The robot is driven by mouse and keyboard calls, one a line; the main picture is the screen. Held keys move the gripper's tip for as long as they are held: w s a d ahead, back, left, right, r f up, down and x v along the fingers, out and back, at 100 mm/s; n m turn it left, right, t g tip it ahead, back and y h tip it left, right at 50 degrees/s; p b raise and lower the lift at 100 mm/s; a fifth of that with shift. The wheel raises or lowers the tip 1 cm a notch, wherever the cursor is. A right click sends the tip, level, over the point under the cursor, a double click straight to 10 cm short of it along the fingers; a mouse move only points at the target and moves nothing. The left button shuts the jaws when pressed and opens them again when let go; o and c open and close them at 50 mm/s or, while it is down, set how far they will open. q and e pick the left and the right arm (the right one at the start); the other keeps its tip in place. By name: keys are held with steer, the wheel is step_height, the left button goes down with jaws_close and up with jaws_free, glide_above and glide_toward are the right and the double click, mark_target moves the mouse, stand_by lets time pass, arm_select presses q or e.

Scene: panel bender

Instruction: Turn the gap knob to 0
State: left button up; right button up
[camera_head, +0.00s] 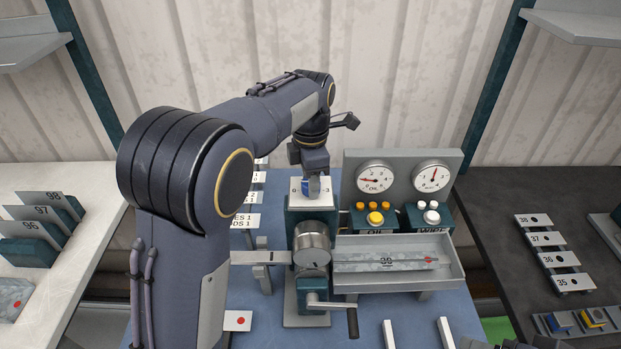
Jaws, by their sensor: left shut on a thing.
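The panel bender (310,228) stands in the middle of the blue table, with a white scale plate on its top. A 0 shows at the plate's left end and a digit, apparently a 3, at its right end. My left gripper (313,184) points down from above and is shut on the gap knob (313,191) over this plate. The fingers and wrist hide most of the knob, so I cannot read where its pointer stands.
Behind are two gauges (375,177) and button boxes (421,217). Numbered plates stand on both side tables.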

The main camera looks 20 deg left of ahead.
stand_by(0.3)
arm_select(q)
steer(key=o, duration=1)
step_height(320, 180, up, 8)
steer(key=shift+f+b, duration=0.1)
steer(key=shift+b, duration=0.25)
